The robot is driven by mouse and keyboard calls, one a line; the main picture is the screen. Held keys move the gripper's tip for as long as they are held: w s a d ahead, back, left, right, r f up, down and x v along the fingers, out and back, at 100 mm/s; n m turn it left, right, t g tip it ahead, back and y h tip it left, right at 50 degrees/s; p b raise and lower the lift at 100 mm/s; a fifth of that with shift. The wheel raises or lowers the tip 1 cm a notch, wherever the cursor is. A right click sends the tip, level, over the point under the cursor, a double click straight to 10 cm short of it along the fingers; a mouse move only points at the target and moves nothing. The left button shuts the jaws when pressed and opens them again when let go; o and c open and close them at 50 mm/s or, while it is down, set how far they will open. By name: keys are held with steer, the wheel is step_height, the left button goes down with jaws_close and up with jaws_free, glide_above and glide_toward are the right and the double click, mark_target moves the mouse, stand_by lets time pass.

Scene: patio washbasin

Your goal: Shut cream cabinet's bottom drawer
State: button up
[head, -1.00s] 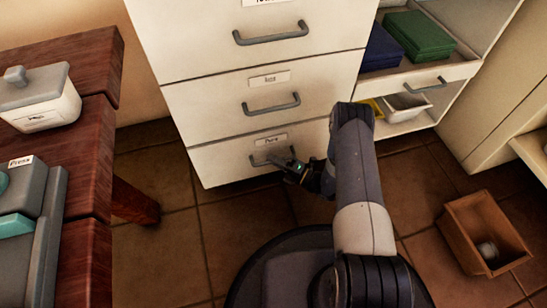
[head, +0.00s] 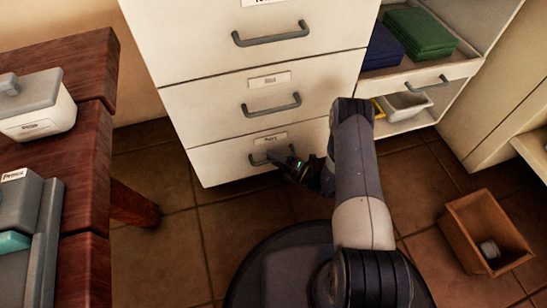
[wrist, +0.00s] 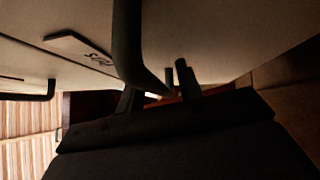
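The cream cabinet (head: 190,50) stands ahead in the head view, with labelled drawer fronts one above another. Its bottom drawer (head: 225,163) looks about flush with the front above, though a small gap is hard to judge. My gripper (head: 287,167) is at the right part of the bottom drawer's grey handle (head: 262,160). In the wrist view, the handle (wrist: 127,45) appears as a dark bar close to my gripper (wrist: 158,90), whose fingers stand apart. I cannot tell whether the fingers touch the handle. My arm hides the drawer's right end.
A dark red wooden table (head: 88,150) with a lidded white box (head: 40,118) and grey items stands at left. Open shelves (head: 440,70) with green and blue stacks are at right. An open brown box (head: 485,225) lies on the tiled floor at right. Floor at left front is clear.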

steer(key=p+v, duration=0.2)
steer(key=v, duration=0.8)
steer(key=shift+s+d, duration=0.2)
steer(key=shift+d, duration=0.05)
